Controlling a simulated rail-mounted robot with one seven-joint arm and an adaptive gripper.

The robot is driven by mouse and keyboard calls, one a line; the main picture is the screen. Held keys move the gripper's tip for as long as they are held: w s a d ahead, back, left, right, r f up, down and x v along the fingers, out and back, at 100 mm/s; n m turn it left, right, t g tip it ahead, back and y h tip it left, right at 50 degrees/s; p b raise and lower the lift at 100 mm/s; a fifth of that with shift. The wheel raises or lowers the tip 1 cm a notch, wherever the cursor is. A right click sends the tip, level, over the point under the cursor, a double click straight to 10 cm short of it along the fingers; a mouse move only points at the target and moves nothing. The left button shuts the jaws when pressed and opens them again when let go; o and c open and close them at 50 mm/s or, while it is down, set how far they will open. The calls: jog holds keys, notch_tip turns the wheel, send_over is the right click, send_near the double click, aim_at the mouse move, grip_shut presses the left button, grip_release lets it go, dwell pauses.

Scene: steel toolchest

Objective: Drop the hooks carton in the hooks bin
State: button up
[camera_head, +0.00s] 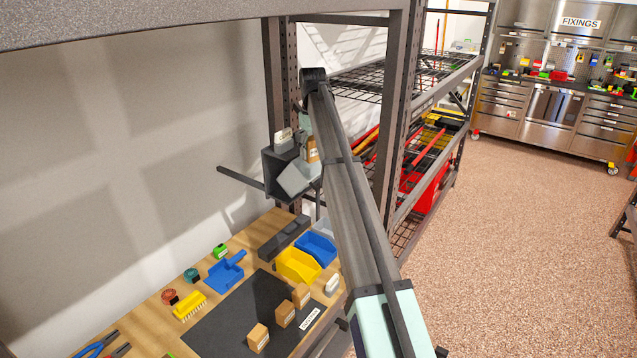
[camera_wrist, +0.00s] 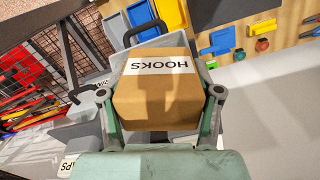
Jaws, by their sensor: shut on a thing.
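The hooks carton is a brown box with a white HOOKS label, upside down in the wrist view (camera_wrist: 155,95). My gripper (camera_wrist: 160,92) is shut on it, one finger at each side. In the head view the carton (camera_head: 312,150) is partly hidden by my arm, high beside the grey bins. A light grey bin (camera_head: 294,180) and a darker bin (camera_head: 270,168) hang there on a rail. In the wrist view a grey bin (camera_wrist: 122,62) shows behind the carton, mostly covered by it. I cannot read which bin is the hooks bin.
A dark upright post (camera_head: 278,80) stands by the bins, with wire shelves behind. Below is a wooden bench (camera_head: 150,318) with a black mat (camera_head: 232,325), several cartons (camera_head: 258,337), a yellow bin (camera_head: 298,266) and a blue bin (camera_head: 318,248).

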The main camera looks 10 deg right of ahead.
aim_at(311, 153)
jog(key=w+r+n, duration=0.2)
jog(key=w+r, duration=0.2)
jog(key=shift+n, duration=0.8)
jog(key=shift+f, duration=3.55)
jog(key=o, duration=1.3)
notch_tip(311, 153, up, 12)
jog(key=shift+s, duration=0.1)
